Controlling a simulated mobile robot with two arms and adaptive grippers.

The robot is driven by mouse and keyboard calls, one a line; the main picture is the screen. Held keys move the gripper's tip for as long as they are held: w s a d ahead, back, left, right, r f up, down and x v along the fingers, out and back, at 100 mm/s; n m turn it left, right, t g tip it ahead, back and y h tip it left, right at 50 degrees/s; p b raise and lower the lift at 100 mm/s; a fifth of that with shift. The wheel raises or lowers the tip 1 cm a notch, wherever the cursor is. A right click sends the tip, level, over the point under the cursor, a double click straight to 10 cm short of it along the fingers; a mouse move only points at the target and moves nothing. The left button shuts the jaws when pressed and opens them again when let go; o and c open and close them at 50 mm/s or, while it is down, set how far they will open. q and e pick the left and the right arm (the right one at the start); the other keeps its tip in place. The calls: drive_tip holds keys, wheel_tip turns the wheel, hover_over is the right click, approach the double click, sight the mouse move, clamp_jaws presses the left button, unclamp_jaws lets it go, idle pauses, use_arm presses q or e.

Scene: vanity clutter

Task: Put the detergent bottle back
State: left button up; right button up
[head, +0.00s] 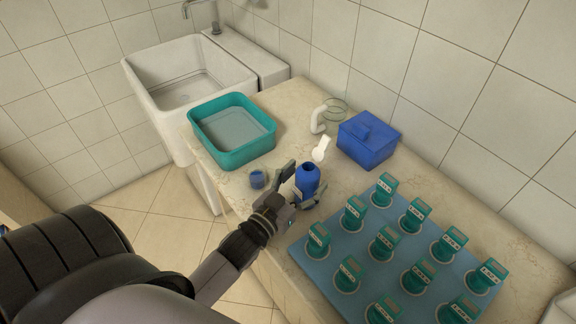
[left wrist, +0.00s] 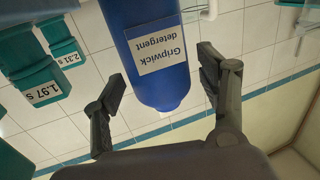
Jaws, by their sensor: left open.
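The detergent bottle (head: 307,182) is blue and stands on the stone counter. In the left wrist view it (left wrist: 162,80) appears upside down, with a white label reading "Gripwick detergent". My left gripper (head: 300,188) is at the bottle and open. In the left wrist view the fingers of my left gripper (left wrist: 160,78) are spread, one on each side of the bottle, with gaps showing. The arm hides part of the bottle's lower side in the head view. My right gripper is not in view.
A teal basin (head: 194,127), a glass jug (head: 336,108) and a blue lidded box (head: 367,145) stand farther back. Several teal timers cover a blue mat (head: 301,254) at right.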

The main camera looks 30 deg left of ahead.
use_arm(q)
drive_tip(key=s+b, duration=0.2)
drive_tip(key=s, duration=0.8)
drive_tip(key=shift+s+a, duration=0.4)
